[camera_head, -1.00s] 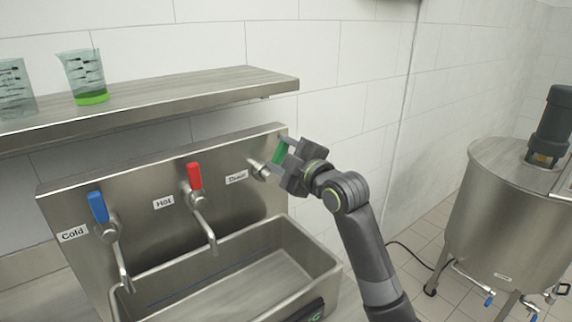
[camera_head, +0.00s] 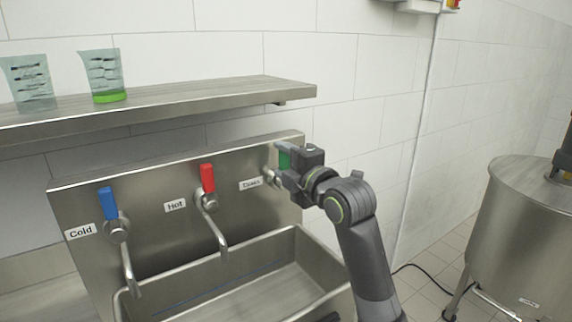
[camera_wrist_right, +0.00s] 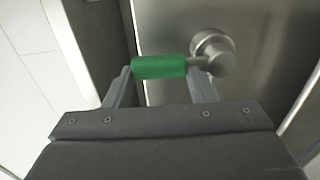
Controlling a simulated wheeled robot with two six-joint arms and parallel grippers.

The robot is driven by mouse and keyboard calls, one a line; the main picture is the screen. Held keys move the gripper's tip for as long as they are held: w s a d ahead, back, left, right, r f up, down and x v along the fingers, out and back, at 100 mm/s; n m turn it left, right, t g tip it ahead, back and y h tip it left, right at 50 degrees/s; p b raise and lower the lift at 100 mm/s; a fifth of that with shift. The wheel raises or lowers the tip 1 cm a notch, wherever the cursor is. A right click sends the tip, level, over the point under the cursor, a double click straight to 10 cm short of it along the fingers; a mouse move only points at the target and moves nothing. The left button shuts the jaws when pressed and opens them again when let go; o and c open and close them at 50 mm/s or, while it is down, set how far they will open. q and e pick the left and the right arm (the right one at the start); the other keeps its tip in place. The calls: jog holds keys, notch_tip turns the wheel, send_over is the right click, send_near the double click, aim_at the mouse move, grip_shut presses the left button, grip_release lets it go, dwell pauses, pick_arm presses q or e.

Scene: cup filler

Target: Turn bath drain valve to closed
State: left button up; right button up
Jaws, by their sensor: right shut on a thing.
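The drain valve has a green handle (camera_head: 284,156) at the right end of the steel back panel, beside the "Drain" label (camera_head: 251,184). In the head view the handle stands roughly upright, partly covered by my right gripper (camera_head: 287,167). In the right wrist view the green handle (camera_wrist_right: 159,67) lies across between the two fingers of my right gripper (camera_wrist_right: 158,80), which is shut on it. The handle's metal stem joins the round valve body (camera_wrist_right: 215,52) on the panel. My left gripper is not in view.
Left along the panel are the red hot handle (camera_head: 207,178) and the blue cold handle (camera_head: 108,203), with spouts over the steel basin (camera_head: 300,248). A shelf (camera_head: 215,94) above holds two beakers. A steel tank (camera_head: 530,220) stands at the right.

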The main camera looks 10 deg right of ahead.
jog(key=shift+f, duration=0.15)
jog(key=o, duration=1)
jog(key=shift+o, duration=0.5)
jog(key=shift+s, duration=0.1)
jog(key=b+v, duration=0.9)
jog(key=v, duration=0.8)
jog(key=shift+s, duration=0.15)
